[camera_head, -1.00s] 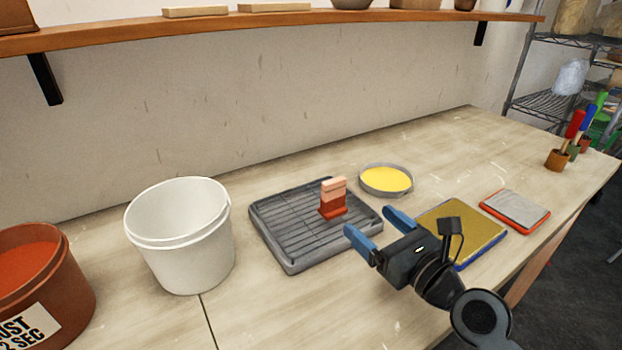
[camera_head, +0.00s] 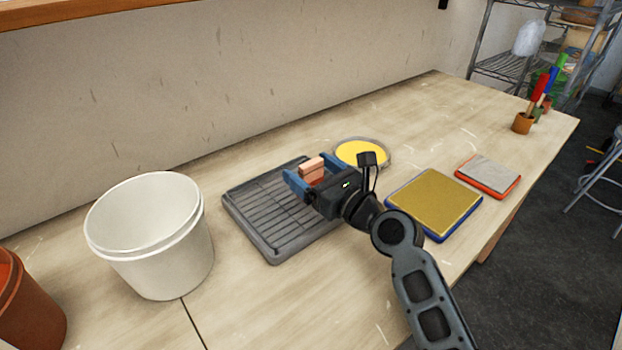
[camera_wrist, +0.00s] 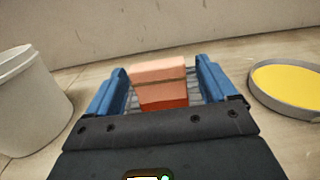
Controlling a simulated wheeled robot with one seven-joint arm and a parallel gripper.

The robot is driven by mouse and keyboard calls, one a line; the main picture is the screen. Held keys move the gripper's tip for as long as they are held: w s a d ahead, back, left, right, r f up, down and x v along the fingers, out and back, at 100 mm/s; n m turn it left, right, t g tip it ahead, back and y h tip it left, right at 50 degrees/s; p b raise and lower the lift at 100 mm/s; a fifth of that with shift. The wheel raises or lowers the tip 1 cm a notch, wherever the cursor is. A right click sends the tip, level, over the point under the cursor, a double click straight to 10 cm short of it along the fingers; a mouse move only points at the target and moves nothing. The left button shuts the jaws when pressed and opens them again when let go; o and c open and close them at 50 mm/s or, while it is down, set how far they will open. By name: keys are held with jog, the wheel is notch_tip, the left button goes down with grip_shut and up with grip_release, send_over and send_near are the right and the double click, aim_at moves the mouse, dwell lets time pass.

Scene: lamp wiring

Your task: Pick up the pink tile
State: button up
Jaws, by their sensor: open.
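The pink tile (camera_head: 312,166) stands upright on the grey ribbed tray (camera_head: 262,226), its lower part red. In the wrist view the tile (camera_wrist: 158,78) sits between the two blue fingers, with a gap on each side. My gripper (camera_head: 308,173) is open around the tile and holds nothing. It also shows in the wrist view (camera_wrist: 162,88). The tile's red base is partly hidden behind my gripper.
A white bucket (camera_head: 150,250) stands left of the tray, and a brown bucket (camera_head: 30,310) is at the left edge. A round dish of yellow (camera_head: 362,153) lies close behind my gripper. A gold pad (camera_head: 435,200) and a grey-topped red pad (camera_head: 488,173) lie to the right.

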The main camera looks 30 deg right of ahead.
jog(key=shift+w, duration=0.15)
jog(key=c, duration=1.2)
jog(key=shift+o, duration=0.2)
jog(key=shift+r, duration=0.15)
